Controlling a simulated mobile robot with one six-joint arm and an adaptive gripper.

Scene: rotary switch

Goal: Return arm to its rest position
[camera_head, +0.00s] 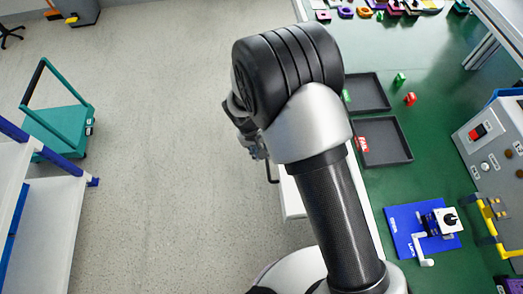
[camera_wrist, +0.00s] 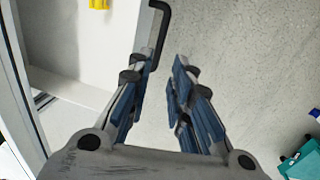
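My gripper (camera_wrist: 163,66) shows in the wrist view with two blue-padded fingers apart and nothing between them. Pale floor shows through the gap. In the head view my arm rises in the middle of the picture and hides most of the gripper. My gripper is to the left of the green table (camera_head: 440,95), over the floor side. A rotary switch with a black knob (camera_head: 450,219) sits in a white housing on a blue plate (camera_head: 403,219) on the table, well to the right of my gripper.
A black hooked bar (camera_wrist: 160,20) shows close beyond the left finger. Two dark trays (camera_head: 393,152) lie on the table. A grey control panel (camera_head: 493,150) stands at the right. A teal cart (camera_head: 58,130) and a white shelf (camera_head: 45,215) stand at left. The floor between is clear.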

